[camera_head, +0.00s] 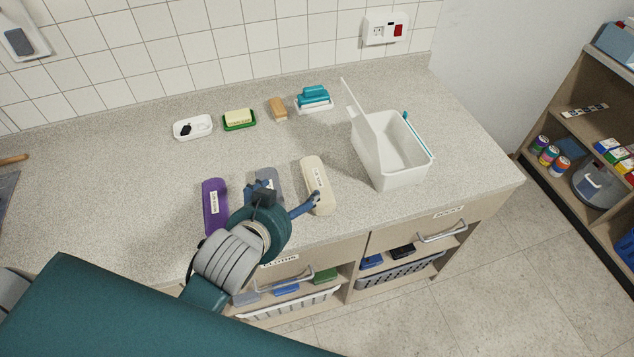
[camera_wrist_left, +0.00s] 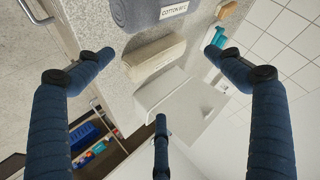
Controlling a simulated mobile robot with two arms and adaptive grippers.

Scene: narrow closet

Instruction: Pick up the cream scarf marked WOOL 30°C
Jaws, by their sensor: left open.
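The cream scarf (camera_head: 318,190), a rolled bundle with a small label too small to read, lies on the speckled counter at the right end of a row of three. It also shows in the left wrist view (camera_wrist_left: 154,57), between and beyond my fingers. My left gripper (camera_head: 280,200) is open and empty, above the grey and cream scarves. In the head view one blue finger crosses the cream scarf's near part; I cannot tell if they touch. In the left wrist view the fingers (camera_wrist_left: 158,75) are spread wide apart. My right gripper is not in view.
A grey scarf (camera_head: 268,178) and a purple scarf (camera_head: 215,206) lie left of the cream one. A white bin (camera_head: 405,178) stands to its right. Soap dishes, a brush and sponges line the back. The counter's front edge, with drawers below, is close.

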